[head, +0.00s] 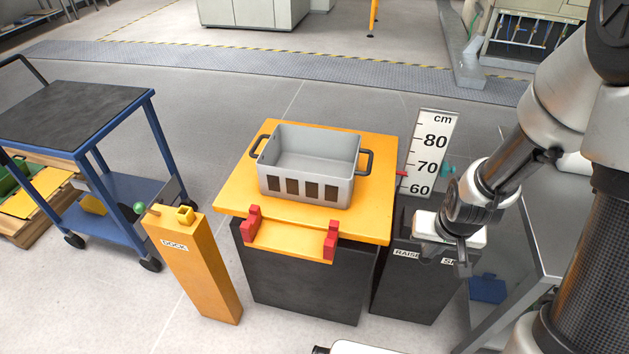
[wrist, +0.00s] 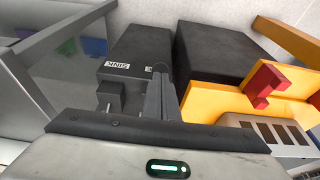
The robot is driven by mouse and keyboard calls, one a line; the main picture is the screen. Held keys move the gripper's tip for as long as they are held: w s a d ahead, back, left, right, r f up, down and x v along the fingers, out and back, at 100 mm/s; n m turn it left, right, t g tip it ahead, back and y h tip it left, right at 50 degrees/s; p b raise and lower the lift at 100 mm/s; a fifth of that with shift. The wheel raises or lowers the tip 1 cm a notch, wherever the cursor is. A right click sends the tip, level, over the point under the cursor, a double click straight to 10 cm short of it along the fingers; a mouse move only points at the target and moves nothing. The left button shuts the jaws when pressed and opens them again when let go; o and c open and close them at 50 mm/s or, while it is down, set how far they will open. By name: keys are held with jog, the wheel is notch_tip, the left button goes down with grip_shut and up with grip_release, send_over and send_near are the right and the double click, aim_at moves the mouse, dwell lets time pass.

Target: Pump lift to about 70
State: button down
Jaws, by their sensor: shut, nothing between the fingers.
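The lift has a yellow platform (head: 385,225) on a black base (head: 300,285). A white scale (head: 432,135) marked in cm, with 60, 70 and 80, stands behind its right side. A red pointer (head: 402,173) sits between the 60 and 70 marks. A black control box (head: 405,290) to the right carries a RAISE label (head: 405,254) and a partly covered SINK label; the SINK label also shows in the wrist view (wrist: 118,65). My gripper (head: 462,258) is shut and empty, over this box near the SINK label. Its fingers (wrist: 160,75) hide part of the box top.
A grey bin (head: 310,188) stands on the platform. A yellow DOCK post (head: 197,265) with a green knob is at the left, beside a blue cart (head: 75,120). A grey table (head: 545,250) stands close on the right of the control box. Open floor lies behind the lift.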

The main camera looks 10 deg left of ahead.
aim_at(426, 263)
jog(key=shift+s+f+b, duration=0.3)
jog(key=shift+f+b, duration=0.5)
jog(key=shift+f, duration=0.15)
jog(key=shift+s+f+b, duration=0.3)
jog(key=shift+f+b, duration=0.5)
jog(key=shift+f, duration=0.25)
jog(key=f+b, duration=0.1)
jog(key=f, duration=0.2)
jog(key=shift+s+f, duration=0.2)
jog(key=shift+r, duration=0.1)
jog(key=r+p, duration=0.2)
jog(key=r, duration=0.1)
jog(key=w+r+p, duration=0.1)
jog(key=r+p, duration=0.1)
jog(key=r, duration=0.1)
jog(key=r+p, duration=0.3)
jog(key=shift+w+r, duration=0.2)
jog(key=shift+w, duration=0.2)
jog(key=w+r+p, duration=0.4)
jog(key=r+p, duration=0.1)
jog(key=r, duration=0.1)
